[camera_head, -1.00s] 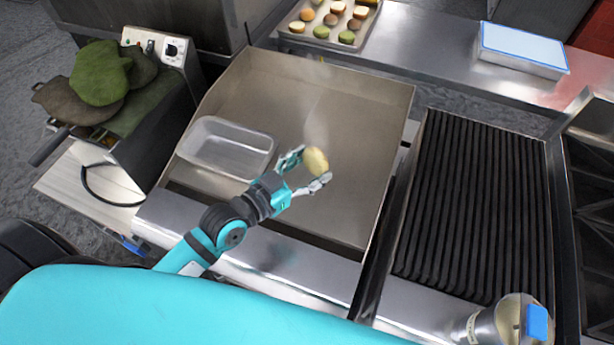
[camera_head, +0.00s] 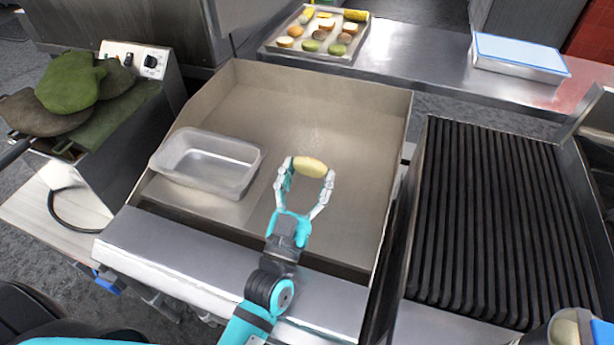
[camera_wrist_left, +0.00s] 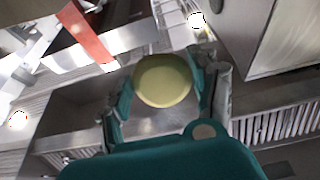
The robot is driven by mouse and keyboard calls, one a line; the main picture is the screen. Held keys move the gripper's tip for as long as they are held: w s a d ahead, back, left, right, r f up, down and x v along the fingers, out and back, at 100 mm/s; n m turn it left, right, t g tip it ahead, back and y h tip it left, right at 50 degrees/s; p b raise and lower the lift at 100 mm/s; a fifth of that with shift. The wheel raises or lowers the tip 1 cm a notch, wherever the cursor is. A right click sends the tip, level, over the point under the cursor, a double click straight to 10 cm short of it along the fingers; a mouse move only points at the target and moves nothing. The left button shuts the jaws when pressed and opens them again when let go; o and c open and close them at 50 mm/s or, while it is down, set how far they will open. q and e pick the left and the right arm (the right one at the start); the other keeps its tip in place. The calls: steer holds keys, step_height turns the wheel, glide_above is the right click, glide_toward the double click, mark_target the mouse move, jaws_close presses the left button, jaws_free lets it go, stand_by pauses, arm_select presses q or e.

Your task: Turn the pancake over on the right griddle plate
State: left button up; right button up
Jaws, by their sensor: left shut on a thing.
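My left gripper (camera_head: 304,188) is shut on a pale yellow, rounded piece that looks like the pancake (camera_head: 310,167). It holds the piece between its fingertips over the smooth flat griddle plate (camera_head: 345,130). In the left wrist view the pancake (camera_wrist_left: 163,82) shows as a yellow round face between the two fingers (camera_wrist_left: 160,92). I cannot tell how high above the plate it is. My right gripper is not in view.
A clear, empty-looking tub (camera_head: 208,162) stands on the plate's left part. A black ribbed grill (camera_head: 490,220) lies to the right. A tray of food pieces (camera_head: 318,35) is at the back. Dark green mitts (camera_head: 70,88) lie at left. The plate's right part is clear.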

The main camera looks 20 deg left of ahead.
arm_select(q)
steer(key=shift+f, duration=0.3)
steer(key=o, duration=1.1)
steer(key=shift+o, duration=0.5)
steer(key=shift+s, duration=0.1)
steer(key=shift+s+r+p, duration=0.1)
steer(key=shift+s+p, duration=0.35)
steer(key=shift+s, duration=0.7)
steer(key=s+p, duration=0.2)
steer(key=s, duration=0.4)
steer(key=shift+s+a+r, duration=0.15)
steer(key=shift+s, duration=0.25)
